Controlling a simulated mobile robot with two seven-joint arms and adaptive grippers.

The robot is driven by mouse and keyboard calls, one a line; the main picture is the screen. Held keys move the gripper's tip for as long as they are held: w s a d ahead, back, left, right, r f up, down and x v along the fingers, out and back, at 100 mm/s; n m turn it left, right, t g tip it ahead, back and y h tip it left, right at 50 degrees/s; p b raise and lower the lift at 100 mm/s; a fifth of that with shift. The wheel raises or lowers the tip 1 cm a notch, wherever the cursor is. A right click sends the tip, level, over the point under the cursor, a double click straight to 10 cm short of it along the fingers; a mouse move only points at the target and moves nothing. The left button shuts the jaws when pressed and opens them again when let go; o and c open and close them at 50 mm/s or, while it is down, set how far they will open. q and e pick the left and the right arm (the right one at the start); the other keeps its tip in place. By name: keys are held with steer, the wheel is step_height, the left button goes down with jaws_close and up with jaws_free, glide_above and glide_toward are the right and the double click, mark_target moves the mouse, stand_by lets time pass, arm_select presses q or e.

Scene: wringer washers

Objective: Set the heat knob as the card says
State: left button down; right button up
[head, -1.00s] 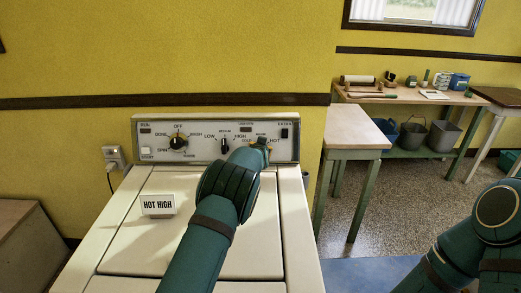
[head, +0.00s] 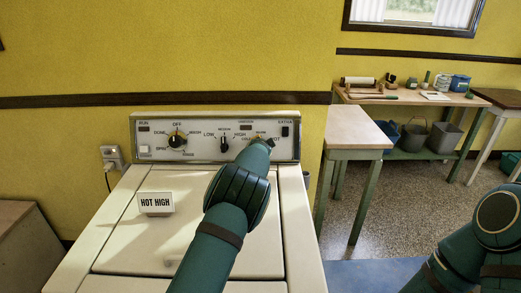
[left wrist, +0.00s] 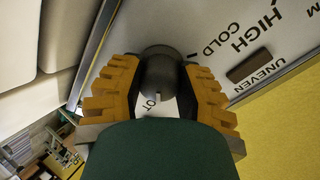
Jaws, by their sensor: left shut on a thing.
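A white card (head: 156,203) reading "HOT HIGH" stands on the washer lid in the head view. My left gripper (left wrist: 160,88) is shut around a dark round knob (left wrist: 160,72), with an orange finger on each side in the left wrist view. This is the right-hand knob on the panel, by the COLD and HOT labels. A pale mark on it faces the letters "OT". In the head view my left arm hides this knob. The middle knob (head: 224,145), marked LOW, MEDIUM and HIGH, points about straight up. My right gripper is out of view.
The control panel (head: 205,153) also has a larger dial (head: 177,141) at left and a dark switch (head: 285,131) at right. A wooden table (head: 357,135) stands right of the washer. A bench with several tools and buckets stands behind it.

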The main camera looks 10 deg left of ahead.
arm_select(q)
steer(key=shift+a+m, duration=0.1)
steer(key=shift+m, duration=0.4)
steer(key=c, duration=0.5)
jaws_free()
steer(key=shift+r, duration=0.1)
steer(key=shift+s+r, duration=0.1)
steer(key=shift+s, duration=0.2)
steer(key=v, duration=1.1)
steer(key=shift+s, duration=0.1)
